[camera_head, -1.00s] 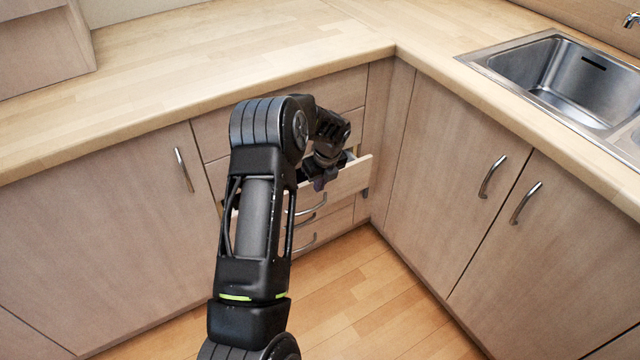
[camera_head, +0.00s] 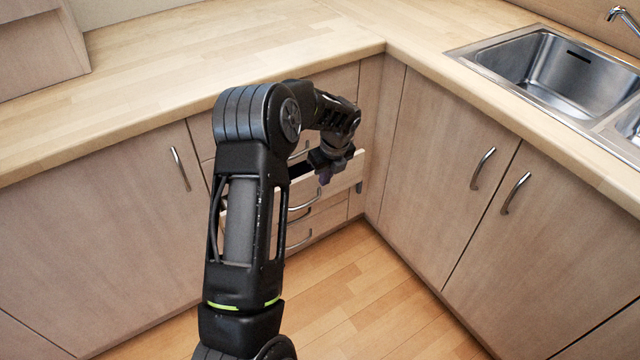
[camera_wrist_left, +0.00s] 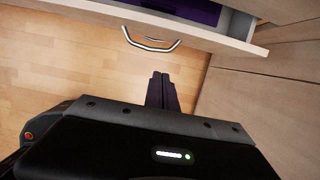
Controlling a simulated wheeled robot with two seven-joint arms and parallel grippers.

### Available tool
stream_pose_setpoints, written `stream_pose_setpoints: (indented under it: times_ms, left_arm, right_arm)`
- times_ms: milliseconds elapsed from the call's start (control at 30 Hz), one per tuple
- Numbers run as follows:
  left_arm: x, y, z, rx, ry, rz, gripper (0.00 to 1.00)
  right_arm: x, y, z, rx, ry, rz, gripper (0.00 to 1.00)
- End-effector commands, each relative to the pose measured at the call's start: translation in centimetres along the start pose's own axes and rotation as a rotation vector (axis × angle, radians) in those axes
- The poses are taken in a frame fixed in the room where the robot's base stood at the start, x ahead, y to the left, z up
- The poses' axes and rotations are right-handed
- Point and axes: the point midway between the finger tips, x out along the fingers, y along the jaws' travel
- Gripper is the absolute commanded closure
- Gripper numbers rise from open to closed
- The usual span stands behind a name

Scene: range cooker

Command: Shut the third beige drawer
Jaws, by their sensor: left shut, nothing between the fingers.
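A beige drawer (camera_head: 344,176) in the corner stack stands pulled out, its front apart from the cabinet face. Its curved metal handle (camera_head: 306,205) is partly behind my arm. In the left wrist view the drawer front (camera_wrist_left: 226,43) crosses the top, with a dark purple interior behind it, and the handle (camera_wrist_left: 150,47) hangs off its face. My left gripper (camera_head: 325,173) is at the drawer front in the head view. In the wrist view its dark fingers (camera_wrist_left: 161,77) are shut and empty, just below and right of the handle. I cannot tell whether they touch the drawer.
Another drawer handle (camera_head: 299,242) shows lower in the stack. A wooden worktop (camera_head: 220,62) overhangs the drawers. Cabinet doors (camera_head: 440,165) with bar handles close the right side, under a steel sink (camera_head: 560,75). The wooden floor (camera_head: 350,290) in front is clear.

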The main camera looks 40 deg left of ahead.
Motion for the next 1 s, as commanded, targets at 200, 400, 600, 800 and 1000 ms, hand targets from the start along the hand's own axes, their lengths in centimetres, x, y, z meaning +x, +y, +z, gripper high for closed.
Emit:
stream_pose_setpoints:
  times_ms: [200,400,600,800,1000]
  left_arm:
    - [-3.4,0.0,0.1,-0.001,-0.001,-0.001,1.0]
    - [-3.9,0.0,0.0,0.0,0.0,0.001,1.0]
    - [-3.9,0.0,0.0,-0.001,0.0,0.0,1.0]
    - [-3.9,0.2,0.2,-0.005,-0.001,0.001,1.0]
    - [-4.7,1.8,1.5,-0.031,-0.011,0.003,1.0]
  right_arm:
    - [-0.4,-0.1,0.0,0.0,-0.001,0.0,0.64]
    - [-0.4,-0.1,0.0,0.0,-0.001,0.0,0.64]
    - [-0.4,-0.1,0.0,0.0,-0.001,0.0,0.64]
    - [-0.4,-0.1,0.0,0.0,-0.001,0.0,0.64]
    - [-0.4,-0.1,0.1,0.0,-0.001,0.0,0.64]
